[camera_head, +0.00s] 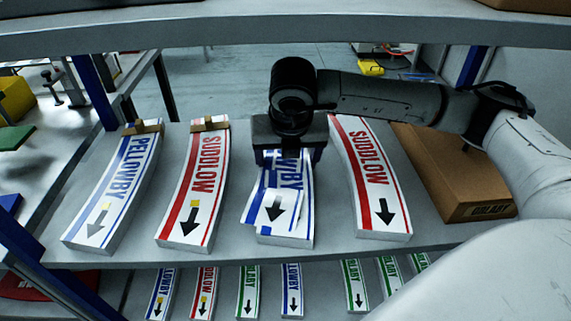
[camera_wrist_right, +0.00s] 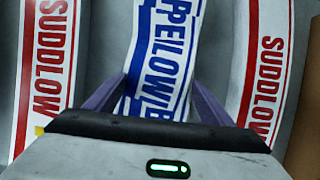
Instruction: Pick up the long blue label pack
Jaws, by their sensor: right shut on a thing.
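A long blue-and-white label pack (camera_head: 285,225) stands on the shelf between two red packs, its upper part hidden under my right gripper (camera_head: 289,158). Its near end looks uneven, with a top piece askew over the rest. In the right wrist view the same blue pack (camera_wrist_right: 165,50) runs between the two purple fingers of my right gripper (camera_wrist_right: 160,103), which is shut on it. Another long blue pack (camera_head: 118,185), with a brown clip at its far end, lies at the left. My left gripper is not in view.
A brown box (camera_head: 450,180) lies at the right. A shelf board (camera_head: 280,32) crosses above. Smaller packs lie on the lower shelf (camera_head: 325,290).

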